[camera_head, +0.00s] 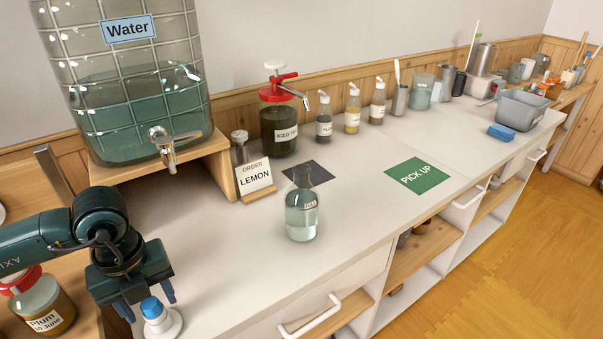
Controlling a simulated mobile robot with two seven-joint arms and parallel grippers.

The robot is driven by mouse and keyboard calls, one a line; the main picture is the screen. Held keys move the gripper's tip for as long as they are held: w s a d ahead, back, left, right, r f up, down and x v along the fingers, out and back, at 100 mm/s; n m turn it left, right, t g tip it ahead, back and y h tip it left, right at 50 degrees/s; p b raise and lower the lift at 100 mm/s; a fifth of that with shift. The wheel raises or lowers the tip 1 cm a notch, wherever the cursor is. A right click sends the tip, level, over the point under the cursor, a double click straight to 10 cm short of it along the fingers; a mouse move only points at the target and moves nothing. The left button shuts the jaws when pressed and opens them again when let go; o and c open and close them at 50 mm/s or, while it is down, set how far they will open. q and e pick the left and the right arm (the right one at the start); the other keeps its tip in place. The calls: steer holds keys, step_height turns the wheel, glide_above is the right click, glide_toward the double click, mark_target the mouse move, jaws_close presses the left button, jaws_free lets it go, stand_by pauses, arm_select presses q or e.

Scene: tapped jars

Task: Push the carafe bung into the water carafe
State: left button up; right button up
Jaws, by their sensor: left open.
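The water carafe (301,222) is a clear glass bottle with a narrow neck and a small label. It stands upright in the middle of the counter, partly filled with clear liquid. No stopper shows in its neck. The carafe bung (152,308), as I take it, is the small blue-topped piece on a white round base at the bottom left of the view. My left gripper (148,296) is open, pointing down, with its fingers beside the blue top. I cannot tell whether they touch it. My right gripper is not in view.
A water tank (130,90) with a tap stands on a wooden stand at the left. An order card (254,179), a red-lidded jar (279,128) and several small bottles line the back. A dark mat (318,172) lies behind the carafe; a green pick-up mat (417,177) lies right.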

arm_select(q)
steer(key=shift+b, duration=0.4)
stand_by(0.5)
steer(key=c, duration=1.1)
steer(key=o, duration=1.2)
step_height(320, 180, up, 13)
steer(key=shift+b, duration=0.35)
steer(key=shift+r, duration=0.1)
